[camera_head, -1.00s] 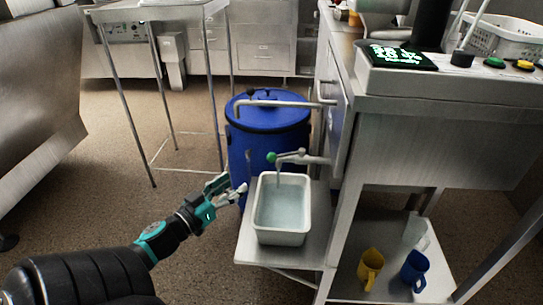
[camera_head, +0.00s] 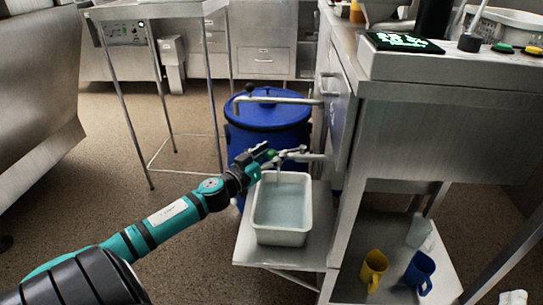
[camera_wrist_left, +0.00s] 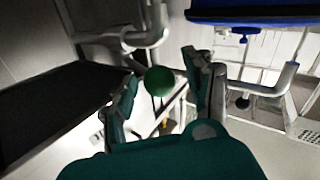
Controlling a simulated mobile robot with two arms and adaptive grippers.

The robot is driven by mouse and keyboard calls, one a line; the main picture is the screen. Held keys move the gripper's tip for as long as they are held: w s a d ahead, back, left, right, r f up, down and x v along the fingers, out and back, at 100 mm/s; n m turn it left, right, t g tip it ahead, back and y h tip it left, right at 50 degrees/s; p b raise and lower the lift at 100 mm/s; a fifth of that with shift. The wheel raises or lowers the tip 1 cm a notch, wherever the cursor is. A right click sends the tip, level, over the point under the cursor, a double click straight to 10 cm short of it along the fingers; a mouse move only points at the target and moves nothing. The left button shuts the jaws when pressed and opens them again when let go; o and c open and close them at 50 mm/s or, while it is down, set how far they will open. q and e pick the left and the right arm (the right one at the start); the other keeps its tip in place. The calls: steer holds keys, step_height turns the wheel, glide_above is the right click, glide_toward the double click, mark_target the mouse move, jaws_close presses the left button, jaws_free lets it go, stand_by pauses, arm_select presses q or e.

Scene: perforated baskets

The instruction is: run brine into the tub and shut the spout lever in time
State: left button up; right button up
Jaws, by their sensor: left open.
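A white tub (camera_head: 281,239) stands on the metal side shelf, with pale liquid inside. The metal spout (camera_head: 312,157) reaches over its back end. Its lever has a green knob, which shows large in the left wrist view (camera_wrist_left: 158,82). My left gripper (camera_head: 264,154) is open at the knob, left of the spout and above the tub's back left corner. In the wrist view the knob lies between the two spread fingers, with no clear grip. My right gripper is out of view.
A blue lidded barrel (camera_head: 266,120) stands behind the spout, with a bent metal pipe (camera_head: 275,100) in front of its lid. A yellow mug (camera_head: 373,268) and a blue mug (camera_head: 418,270) stand on the low shelf at right. The floor at left is open.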

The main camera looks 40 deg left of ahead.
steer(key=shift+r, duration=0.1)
arm_select(q)
jaws_close()
stand_by(0.3)
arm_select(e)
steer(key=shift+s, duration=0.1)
arm_select(q)
steer(key=shift+r+y, duration=0.15)
steer(key=shift+y, duration=0.15)
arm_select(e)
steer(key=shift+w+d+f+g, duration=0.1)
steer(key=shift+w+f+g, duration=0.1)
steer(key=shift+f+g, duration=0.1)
